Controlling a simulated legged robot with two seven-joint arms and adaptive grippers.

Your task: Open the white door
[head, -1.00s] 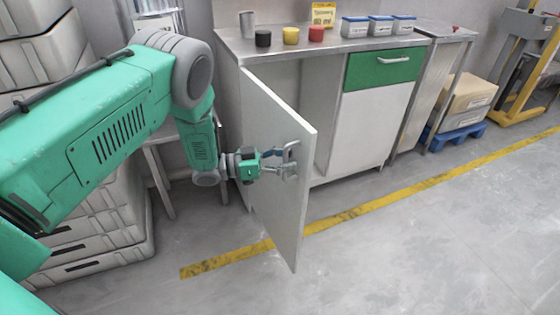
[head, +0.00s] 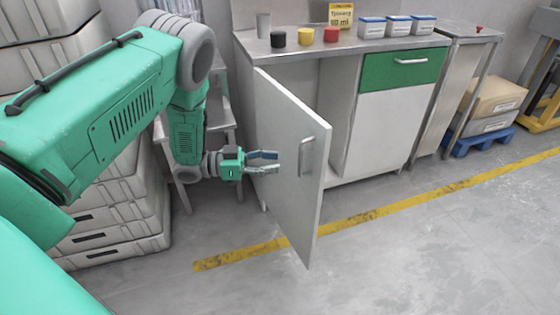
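The white door (head: 285,150) of the low cabinet stands swung well out from the cabinet front, with the inside of the cabinet partly showing behind it. Its metal handle (head: 307,157) is on the door face, near the free edge. My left gripper (head: 277,163) is in front of the door face, left of the handle and apart from it. Its two fingers are spread with nothing between them. My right gripper is not in the picture.
The cabinet has a green drawer (head: 402,67) and a metal top with cups, a yellow box (head: 341,15) and several small containers. Grey crates (head: 115,215) are stacked at left. The floor in front is clear.

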